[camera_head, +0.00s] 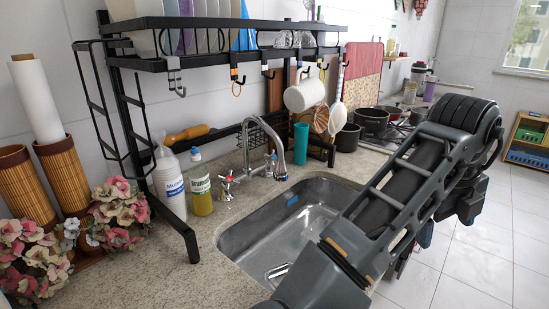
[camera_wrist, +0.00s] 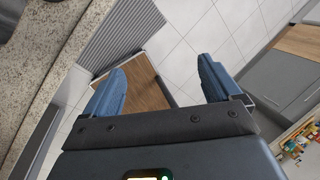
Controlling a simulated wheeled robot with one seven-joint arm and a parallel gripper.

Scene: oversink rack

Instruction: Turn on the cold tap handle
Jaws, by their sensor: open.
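The chrome tap (camera_head: 250,140) stands behind the sink with a curved spout. One small cross-shaped handle (camera_head: 228,184) with a reddish mark is left of the spout. Another handle (camera_head: 271,164), with what looks like a bluish mark, is by the spout's right side. My gripper (camera_wrist: 160,84) shows in the wrist view with its two blue fingers apart and nothing between them. It points down toward the floor, away from the tap. The head view shows my arm at the right, over the sink's right side, but not the fingertips.
The metal sink (camera_head: 245,262) is in the counter's middle. A black rack (camera_head: 205,64) with hooks spans above, holding a hanging white mug (camera_head: 305,95). A white bottle (camera_head: 169,185) and a yellow-green soap bottle (camera_head: 202,194) stand left of the tap. Flowers (camera_head: 118,215) are further left.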

